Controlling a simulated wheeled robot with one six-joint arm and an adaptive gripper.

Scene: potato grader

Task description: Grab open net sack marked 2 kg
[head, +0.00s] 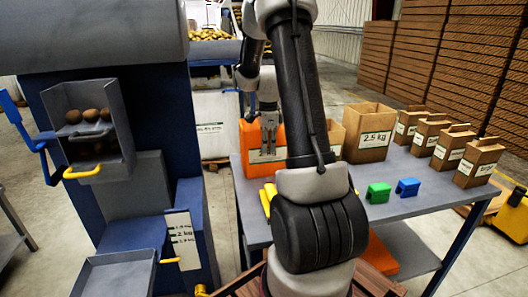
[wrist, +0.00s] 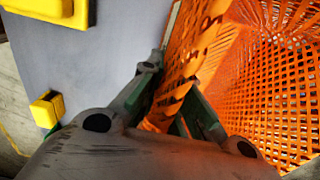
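The open orange net sack (head: 250,148) stands upright at the left end of the table, with a pale label low on its front. My gripper (head: 268,150) points down at the sack's upper part and covers part of it. In the wrist view, the sack (wrist: 265,85) fills the right side, its mesh inside showing. The fingers of my gripper (wrist: 172,88) stand on either side of its near wall, a gap with orange net between their green pads. I cannot see a firm pinch. The label's writing is too small to read.
A 2.5 kg paper bag (head: 371,132) stands right of the sack, with several smaller paper bags beyond it. Green (head: 378,192) and blue (head: 407,187) clips lie near the front of the table. Yellow pieces (wrist: 47,108) lie left of my gripper. The blue grader (head: 165,110) stands left.

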